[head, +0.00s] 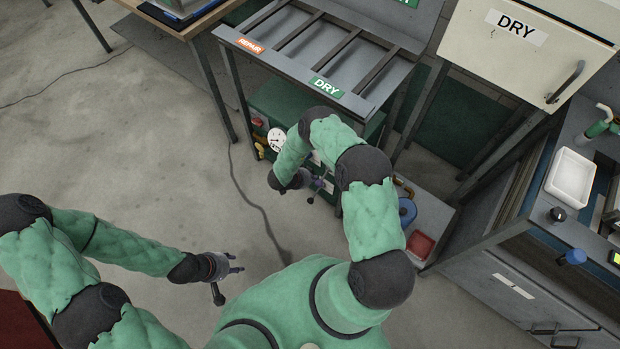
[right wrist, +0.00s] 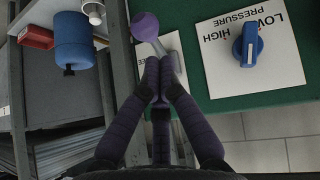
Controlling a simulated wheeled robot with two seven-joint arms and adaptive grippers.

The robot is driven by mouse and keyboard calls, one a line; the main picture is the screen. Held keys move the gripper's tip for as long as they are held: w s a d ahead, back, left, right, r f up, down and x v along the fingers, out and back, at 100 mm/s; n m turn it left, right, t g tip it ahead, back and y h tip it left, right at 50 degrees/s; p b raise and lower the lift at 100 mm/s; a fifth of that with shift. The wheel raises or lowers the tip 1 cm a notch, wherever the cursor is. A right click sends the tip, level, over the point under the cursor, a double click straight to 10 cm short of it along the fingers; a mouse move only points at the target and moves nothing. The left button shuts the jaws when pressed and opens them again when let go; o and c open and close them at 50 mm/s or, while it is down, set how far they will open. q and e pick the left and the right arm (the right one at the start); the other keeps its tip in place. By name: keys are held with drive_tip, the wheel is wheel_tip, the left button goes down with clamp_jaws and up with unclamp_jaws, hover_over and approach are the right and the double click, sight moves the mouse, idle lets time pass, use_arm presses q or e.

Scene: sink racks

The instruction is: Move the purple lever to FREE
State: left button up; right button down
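The purple lever (right wrist: 145,27) shows in the right wrist view as a purple ball on a grey stem, standing off the green panel. A white plate behind it bears partly hidden lettering that ends in "EE". My right gripper (right wrist: 158,76) has its two dark purple fingers together at the tips, close against the lower stem. Whether they touch the stem I cannot tell, and nothing shows gripped between them. In the head view my right gripper (head: 316,186) is in front of the green cabinet (head: 285,105). My left gripper (head: 238,265) hangs over bare floor, away from the cabinet.
A blue knob (right wrist: 248,45) sits on a white LOW/HIGH PRESSURE plate right of the lever. A blue cylinder (right wrist: 74,42) and a red box (right wrist: 36,37) are on the shelf at left. The drying rack (head: 300,45) stands above the cabinet. A cable crosses the floor.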

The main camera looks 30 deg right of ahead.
drive_tip(key=a+p+v, duration=0.1)
drive_tip(key=v, duration=0.4)
drive_tip(key=f+p+v, duration=0.1)
drive_tip(key=p+v, duration=0.1)
drive_tip(key=v, duration=0.3)
drive_tip(key=shift+s+a, duration=0.35)
drive_tip(key=shift+a, duration=0.2)
drive_tip(key=shift+f, duration=0.1)
